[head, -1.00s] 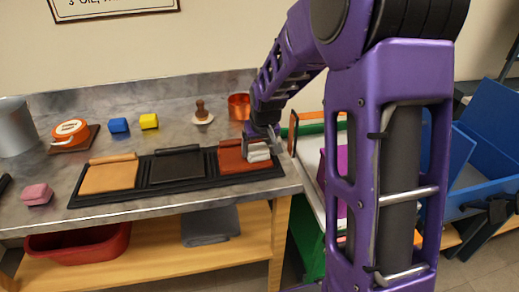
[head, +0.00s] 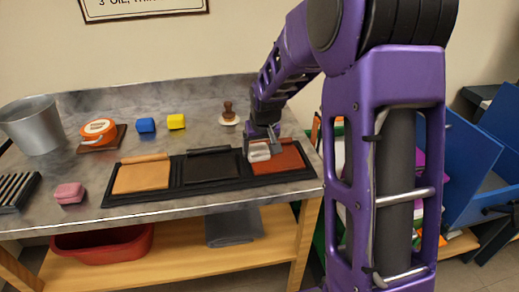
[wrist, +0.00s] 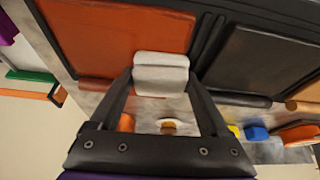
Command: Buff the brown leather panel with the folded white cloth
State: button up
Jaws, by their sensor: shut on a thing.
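The brown leather panel (head: 284,158) is the reddish-brown one at the right end of a black tray (head: 120,199) on the bench. It also shows in the wrist view (wrist: 115,35). My gripper (head: 260,147) is shut on the folded white cloth (head: 259,154). In the wrist view the cloth (wrist: 161,73) sits between the two fingertips (wrist: 161,85), at the edge of the brown panel nearest the black panel. In the head view the cloth is over the panel's left end. I cannot tell whether it touches the leather.
A black panel (head: 211,166) and a tan panel (head: 141,178) lie left in the tray. Behind are a blue block (head: 145,125), a yellow block (head: 176,121), an orange tin (head: 99,129) and a brown-handled tool (head: 228,113). A pink block (head: 69,193) is at front left.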

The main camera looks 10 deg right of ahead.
notch_tip(320, 180, up, 3)
jog(key=shift+a+r+p, duration=0.1)
jog(key=shift+a+p, duration=0.05)
jog(key=shift+p, duration=0.8)
jog(key=shift+r+p, duration=1.7)
jog(key=shift+r, duration=0.75)
